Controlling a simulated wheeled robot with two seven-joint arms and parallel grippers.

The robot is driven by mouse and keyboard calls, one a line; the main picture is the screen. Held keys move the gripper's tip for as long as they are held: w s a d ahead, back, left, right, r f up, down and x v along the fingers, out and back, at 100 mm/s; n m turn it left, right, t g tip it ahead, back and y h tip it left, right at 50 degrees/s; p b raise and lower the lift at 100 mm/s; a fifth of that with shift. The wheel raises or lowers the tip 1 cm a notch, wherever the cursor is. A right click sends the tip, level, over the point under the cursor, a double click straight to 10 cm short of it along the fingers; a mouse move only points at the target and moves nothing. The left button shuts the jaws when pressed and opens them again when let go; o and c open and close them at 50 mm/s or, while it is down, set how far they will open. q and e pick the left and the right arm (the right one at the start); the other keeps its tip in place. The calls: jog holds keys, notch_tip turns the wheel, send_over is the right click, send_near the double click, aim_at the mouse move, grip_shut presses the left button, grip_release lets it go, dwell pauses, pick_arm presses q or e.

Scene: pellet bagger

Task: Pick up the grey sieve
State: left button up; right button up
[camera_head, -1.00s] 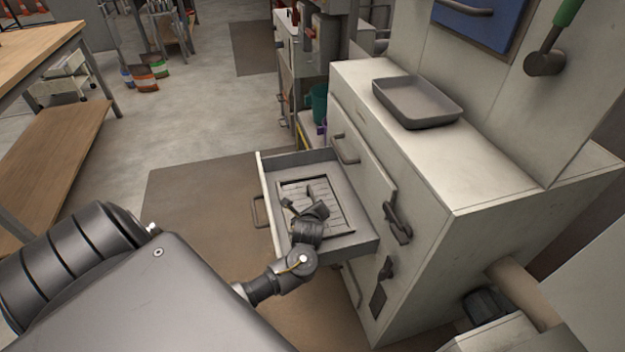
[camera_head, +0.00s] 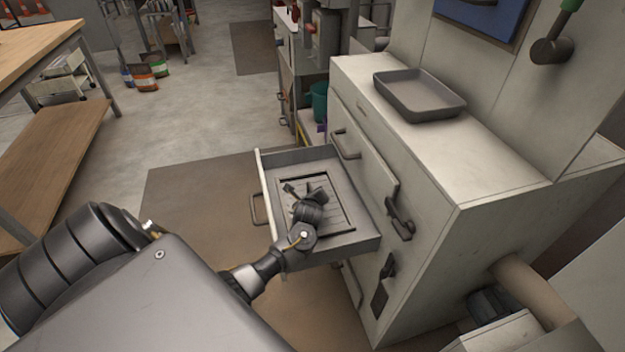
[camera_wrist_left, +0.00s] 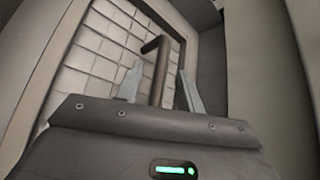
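The grey sieve (camera_head: 338,205), a flat square frame with a grid, lies in the open drawer (camera_head: 370,248). Its grid (camera_wrist_left: 98,48) and a dark bent handle (camera_wrist_left: 158,68) show in the left wrist view. My left gripper (camera_head: 305,190) is over the sieve inside the drawer and hides part of it. In the left wrist view its two fingers (camera_wrist_left: 161,88) stand apart, one on each side of the handle, with gaps visible. Whether the fingertips are low enough to enclose the handle is hard to tell. My right gripper is not in view.
The drawer walls stand close around my left gripper. The pale cabinet (camera_head: 500,225) rises at the right, with a grey tray (camera_head: 420,97) on top and dark handles on its front. A wooden table (camera_head: 40,45) stands at the far left. The floor left of the drawer is clear.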

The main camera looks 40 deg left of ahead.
pick_arm(q)
jog(key=shift+c, duration=0.4)
grip_shut()
jog(key=shift+s, duration=0.1)
dwell(0.8)
